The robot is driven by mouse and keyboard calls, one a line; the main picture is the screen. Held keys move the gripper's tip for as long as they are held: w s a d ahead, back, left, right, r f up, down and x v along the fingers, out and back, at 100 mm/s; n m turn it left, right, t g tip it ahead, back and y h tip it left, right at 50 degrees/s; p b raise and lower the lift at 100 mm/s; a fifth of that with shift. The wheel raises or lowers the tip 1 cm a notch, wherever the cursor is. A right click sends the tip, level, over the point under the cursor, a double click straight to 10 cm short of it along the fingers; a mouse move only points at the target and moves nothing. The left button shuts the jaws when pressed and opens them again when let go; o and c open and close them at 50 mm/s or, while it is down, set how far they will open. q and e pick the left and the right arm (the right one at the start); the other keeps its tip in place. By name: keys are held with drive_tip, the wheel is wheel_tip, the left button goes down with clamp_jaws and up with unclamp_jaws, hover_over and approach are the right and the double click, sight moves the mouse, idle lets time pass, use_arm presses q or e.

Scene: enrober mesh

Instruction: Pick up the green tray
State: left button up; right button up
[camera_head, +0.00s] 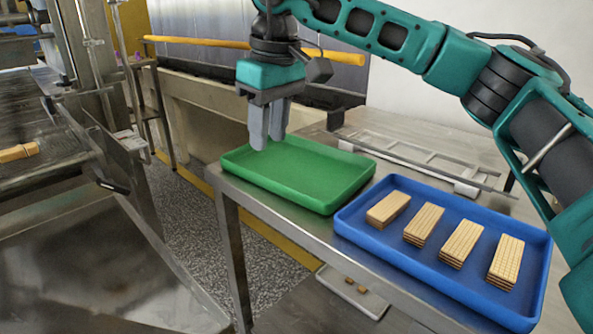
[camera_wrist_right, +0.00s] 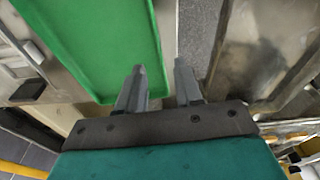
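The green tray (camera_head: 300,172) is empty and lies flat on the steel table, at its left end. My right gripper (camera_head: 268,142) points down at the tray's back-left edge. In the right wrist view its two fingers (camera_wrist_right: 159,67) stand apart with nothing between them but the tray's rim below or in line with the gap. One finger overlaps the green tray (camera_wrist_right: 100,40) and the other lies outside it, over the floor. I cannot tell whether the fingers touch the rim. My left gripper is not in view.
A blue tray (camera_head: 372,238) with stacks of wafers stands right of the green tray, very close to it. A metal frame (camera_head: 415,158) lies behind them. A conveyor machine (camera_head: 60,150) stands at the left, across a floor gap. A small tray (camera_head: 350,300) sits below the table.

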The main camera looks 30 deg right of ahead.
sight(266, 177)
drive_tip(key=f, duration=0.2)
drive_tip(key=w+f+b, duration=0.1)
drive_tip(key=f, duration=0.2)
drive_tip(key=f+b, duration=0.1)
drive_tip(key=f, duration=0.2)
drive_tip(key=shift+w+a+f, duration=0.15)
drive_tip(key=shift+f, duration=0.05)
clamp_jaws()
